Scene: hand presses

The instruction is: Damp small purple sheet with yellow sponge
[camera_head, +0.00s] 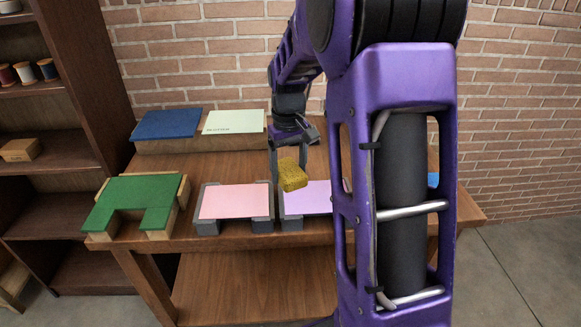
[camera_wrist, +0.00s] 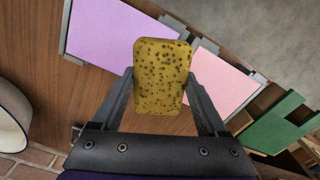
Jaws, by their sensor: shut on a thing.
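My gripper (camera_head: 289,160) is shut on the yellow sponge (camera_head: 292,175), a speckled block. The sponge also shows between the fingers in the wrist view (camera_wrist: 162,75). The small purple sheet (camera_head: 309,198) lies flat on a grey stand on the table, partly hidden behind my arm in the head view. In the wrist view the purple sheet (camera_wrist: 110,40) is at the upper left, beyond the sponge. In the head view the sponge is above the left part of the purple sheet; I cannot tell the exact gap.
A pink sheet (camera_head: 236,201) lies on a similar stand just left of the purple one. A green board (camera_head: 135,200) is farther left. A blue sheet (camera_head: 167,124) and a pale green sheet (camera_head: 234,121) lie on a raised back ledge. Shelves stand at the left.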

